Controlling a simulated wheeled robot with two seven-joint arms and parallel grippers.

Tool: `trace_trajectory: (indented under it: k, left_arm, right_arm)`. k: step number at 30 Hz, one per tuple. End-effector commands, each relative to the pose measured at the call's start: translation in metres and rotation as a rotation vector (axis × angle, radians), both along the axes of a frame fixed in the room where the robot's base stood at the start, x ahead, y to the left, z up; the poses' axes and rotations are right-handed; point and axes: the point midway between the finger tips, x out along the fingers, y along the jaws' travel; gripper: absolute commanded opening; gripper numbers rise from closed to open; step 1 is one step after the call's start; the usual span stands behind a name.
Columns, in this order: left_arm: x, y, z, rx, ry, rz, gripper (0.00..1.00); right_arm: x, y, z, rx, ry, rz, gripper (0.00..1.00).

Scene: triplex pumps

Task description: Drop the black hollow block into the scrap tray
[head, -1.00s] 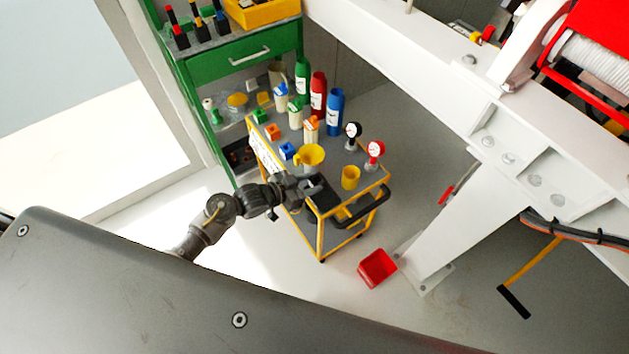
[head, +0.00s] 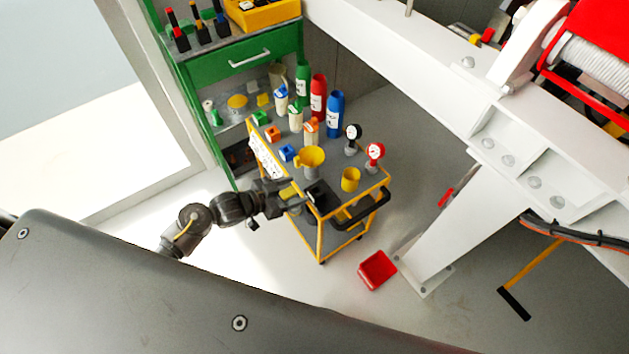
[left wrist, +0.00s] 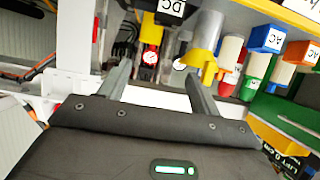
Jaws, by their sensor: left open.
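The black hollow block (head: 317,193) sits on the near end of the cart's top. In the left wrist view the black block (left wrist: 170,9), marked "DC", is at the top edge and partly cut off. My left gripper (head: 292,196) is just left of the block, open and empty, apart from it as far as I can tell. In the left wrist view its two spread fingers (left wrist: 160,80) have nothing between them. The red scrap tray (head: 377,270) lies on the floor right of the cart and looks empty. My right gripper is not in view.
The yellow-framed cart (head: 322,228) also carries a yellow funnel (head: 311,157), a yellow cup (head: 350,179), gauges (head: 375,152), bottles and several coloured blocks. A white beam leg (head: 450,220) rises beside the tray.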

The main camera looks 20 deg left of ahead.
Motion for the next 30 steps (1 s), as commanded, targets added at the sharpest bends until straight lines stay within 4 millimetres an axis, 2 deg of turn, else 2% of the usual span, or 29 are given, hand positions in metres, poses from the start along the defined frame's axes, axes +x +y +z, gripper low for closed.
trace_trajectory:
  k: [3, 9, 30]
  left_arm:
    - [-0.016, 0.013, 0.008, 0.003, 0.000, -0.001, 0.63]
    - [-0.030, 0.025, 0.016, 0.000, -0.002, 0.001, 0.63]
    - [-0.032, 0.027, 0.018, 0.000, -0.002, 0.001, 0.63]
  right_arm:
    - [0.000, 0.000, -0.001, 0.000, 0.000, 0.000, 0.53]
    - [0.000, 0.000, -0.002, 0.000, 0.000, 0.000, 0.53]
    - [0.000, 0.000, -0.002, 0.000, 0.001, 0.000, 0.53]
